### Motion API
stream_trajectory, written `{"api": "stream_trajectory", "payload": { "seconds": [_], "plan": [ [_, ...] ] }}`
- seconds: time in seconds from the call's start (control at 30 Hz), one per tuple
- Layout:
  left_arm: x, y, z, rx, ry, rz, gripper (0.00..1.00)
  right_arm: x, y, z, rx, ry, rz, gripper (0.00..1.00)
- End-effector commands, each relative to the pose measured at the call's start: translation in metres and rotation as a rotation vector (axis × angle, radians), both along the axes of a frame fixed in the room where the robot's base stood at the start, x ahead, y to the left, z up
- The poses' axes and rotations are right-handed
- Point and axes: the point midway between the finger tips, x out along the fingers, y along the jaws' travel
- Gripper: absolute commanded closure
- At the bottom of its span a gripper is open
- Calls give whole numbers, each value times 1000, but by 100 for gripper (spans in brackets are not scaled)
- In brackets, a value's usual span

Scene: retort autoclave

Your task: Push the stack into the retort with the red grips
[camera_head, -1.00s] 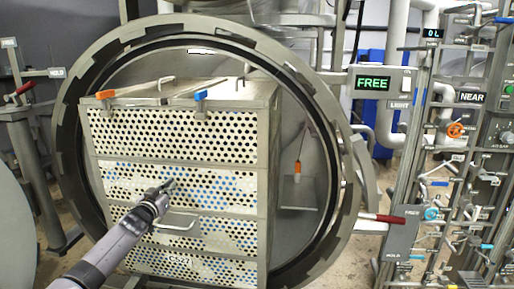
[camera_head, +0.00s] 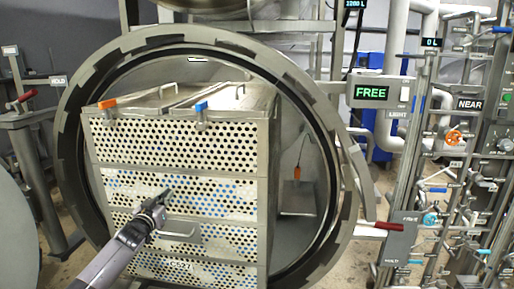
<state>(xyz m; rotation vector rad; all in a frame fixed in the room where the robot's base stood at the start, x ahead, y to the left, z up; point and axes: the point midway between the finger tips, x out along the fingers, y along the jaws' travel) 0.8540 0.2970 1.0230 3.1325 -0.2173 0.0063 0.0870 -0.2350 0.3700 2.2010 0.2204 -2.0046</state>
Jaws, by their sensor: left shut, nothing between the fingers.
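The stack (camera_head: 234,137) of perforated metal trays stands in the round mouth of the retort (camera_head: 333,112). Its front face has several tiers, a wire handle and blue and cream contents behind the holes. My left gripper (camera_head: 163,196) is shut and empty in front of a middle tier, left of the handle (camera_head: 181,234). I cannot tell whether it touches the stack. One red grip (camera_head: 22,98) is on a lever at the far left; another red grip (camera_head: 387,226) is on a lever right of the mouth. My right gripper is not in view.
An orange clip (camera_head: 106,104) and a blue clip (camera_head: 201,106) sit on the stack's top front edge. A display (camera_head: 371,93) reads FREE. Pipes and valves crowd the right side. Inside the retort, right of the stack, an orange-ended probe (camera_head: 298,174) hangs.

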Motion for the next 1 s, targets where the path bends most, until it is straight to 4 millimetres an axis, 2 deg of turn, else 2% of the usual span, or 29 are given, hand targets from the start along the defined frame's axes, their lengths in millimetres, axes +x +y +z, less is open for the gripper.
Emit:
{"api": "stream_trajectory", "payload": {
  "seconds": [0.03, 0.4, 0.57, 1.0],
  "plan": [
    [-6, -1, 3, -3, 6, -2, 100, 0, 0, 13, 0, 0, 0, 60],
    [-46, 6, 1, 0, 5, -1, 100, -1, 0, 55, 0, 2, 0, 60],
    [-54, 7, -2, 2, 4, 0, 100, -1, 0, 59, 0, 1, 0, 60],
    [-54, 7, -3, 2, 4, 0, 100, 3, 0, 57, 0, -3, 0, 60]
  ]
}}
